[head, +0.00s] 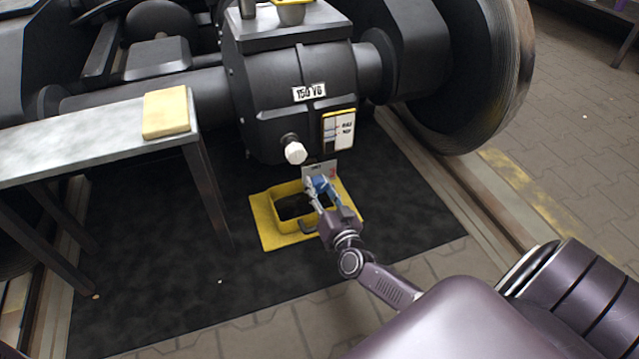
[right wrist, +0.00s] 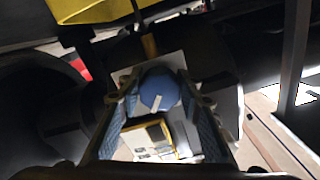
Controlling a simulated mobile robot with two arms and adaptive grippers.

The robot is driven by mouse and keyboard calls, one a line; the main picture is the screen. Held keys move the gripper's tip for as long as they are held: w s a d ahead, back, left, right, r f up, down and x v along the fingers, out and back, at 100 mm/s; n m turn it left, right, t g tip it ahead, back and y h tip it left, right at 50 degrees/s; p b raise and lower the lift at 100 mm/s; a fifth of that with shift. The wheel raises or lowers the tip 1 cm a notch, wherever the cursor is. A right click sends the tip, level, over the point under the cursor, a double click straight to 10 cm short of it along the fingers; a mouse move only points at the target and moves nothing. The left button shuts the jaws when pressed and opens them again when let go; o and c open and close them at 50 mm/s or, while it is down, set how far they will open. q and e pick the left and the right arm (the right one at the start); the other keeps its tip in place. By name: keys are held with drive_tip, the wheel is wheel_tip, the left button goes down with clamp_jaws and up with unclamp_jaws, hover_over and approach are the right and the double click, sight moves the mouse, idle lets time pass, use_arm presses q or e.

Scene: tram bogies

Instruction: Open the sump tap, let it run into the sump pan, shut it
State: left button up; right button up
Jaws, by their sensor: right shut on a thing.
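The blue sump tap (head: 319,184) sits low on the black gearbox (head: 290,90), in front of a pale plate (head: 322,168). My right gripper (head: 322,190) is shut on the tap. In the right wrist view the tap's round blue knob (right wrist: 158,88) shows between the two fingers, with a small pale mark on it. The yellow sump pan (head: 268,235) lies on the dark mat below the tap, and its inside looks dark. I cannot make out a stream. My left gripper is out of view.
A white knob (head: 295,152) and a yellow-framed gauge panel (head: 338,129) are on the gearbox above the tap. A grey table (head: 80,135) with a yellow block (head: 167,112) stands left. A large wheel (head: 485,80) is at the right. The dark mat (head: 180,290) is mostly clear.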

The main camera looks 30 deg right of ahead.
drive_tip(key=m, duration=0.5)
drive_tip(key=shift+a+m, duration=0.1)
drive_tip(key=shift+m, duration=0.2)
drive_tip(key=m, duration=0.4)
drive_tip(key=shift+r+m, duration=0.1)
drive_tip(key=shift+m, duration=0.6)
drive_tip(key=o, duration=1.2)
drive_tip(key=shift+c, duration=0.2)
drive_tip(key=shift+s, duration=0.1)
drive_tip(key=v, duration=0.7)
drive_tip(key=shift+s+a, duration=0.1)
